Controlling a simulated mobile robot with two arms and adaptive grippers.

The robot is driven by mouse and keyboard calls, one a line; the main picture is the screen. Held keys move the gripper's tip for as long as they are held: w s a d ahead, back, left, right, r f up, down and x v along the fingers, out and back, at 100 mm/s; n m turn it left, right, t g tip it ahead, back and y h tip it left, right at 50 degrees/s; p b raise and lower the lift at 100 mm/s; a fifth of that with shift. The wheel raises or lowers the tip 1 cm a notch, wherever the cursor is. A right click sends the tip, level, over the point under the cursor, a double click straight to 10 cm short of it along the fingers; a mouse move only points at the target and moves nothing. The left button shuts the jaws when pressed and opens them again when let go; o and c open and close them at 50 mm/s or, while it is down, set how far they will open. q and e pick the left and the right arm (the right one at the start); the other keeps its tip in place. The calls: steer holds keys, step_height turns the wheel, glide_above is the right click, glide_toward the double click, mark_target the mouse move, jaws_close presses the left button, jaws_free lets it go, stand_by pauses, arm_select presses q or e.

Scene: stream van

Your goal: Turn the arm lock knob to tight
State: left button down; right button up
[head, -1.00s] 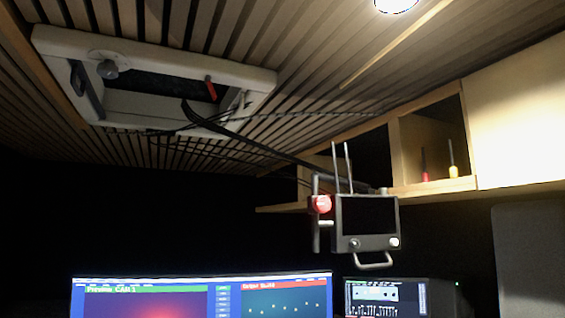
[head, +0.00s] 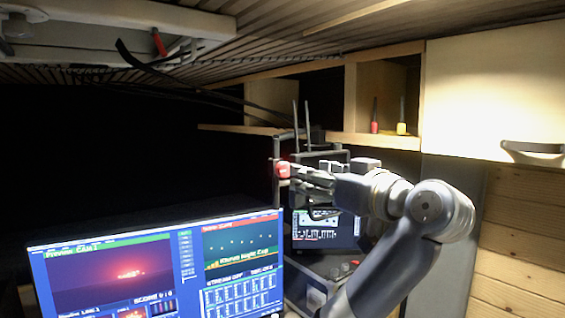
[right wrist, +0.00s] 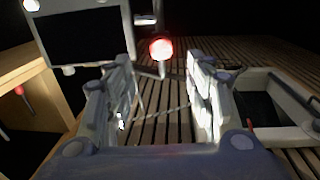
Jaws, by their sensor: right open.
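The red arm lock knob (head: 283,171) is on the upright metal bracket (head: 277,196) at the left side of the hanging monitor (head: 312,158). My right gripper (head: 297,172) reaches in from the right and overlaps the knob and most of the monitor in the head view. In the right wrist view the knob (right wrist: 161,49) is lit and lies beyond the fingertips, roughly centred between the open fingers (right wrist: 159,72). No contact with it is visible. The dark-screened monitor (right wrist: 88,35) is at upper left there. My left gripper is not in view.
A wooden shelf (head: 345,139) holding a red and a yellow screwdriver is behind the monitor.

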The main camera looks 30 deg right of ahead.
mark_target(286, 169)
steer(key=w+p, duration=0.1)
steer(key=w, duration=0.3)
steer(key=w+p, duration=0.2)
steer(key=w, duration=0.1)
steer(key=shift+w+a+r, duration=0.1)
steer(key=shift+w+a, duration=0.1)
steer(key=shift+w, duration=0.2)
steer(key=shift+w+d+p, duration=0.15)
steer(key=shift+w+p, duration=0.25)
steer(key=shift+w, duration=0.3)
steer(key=c, duration=1.1)
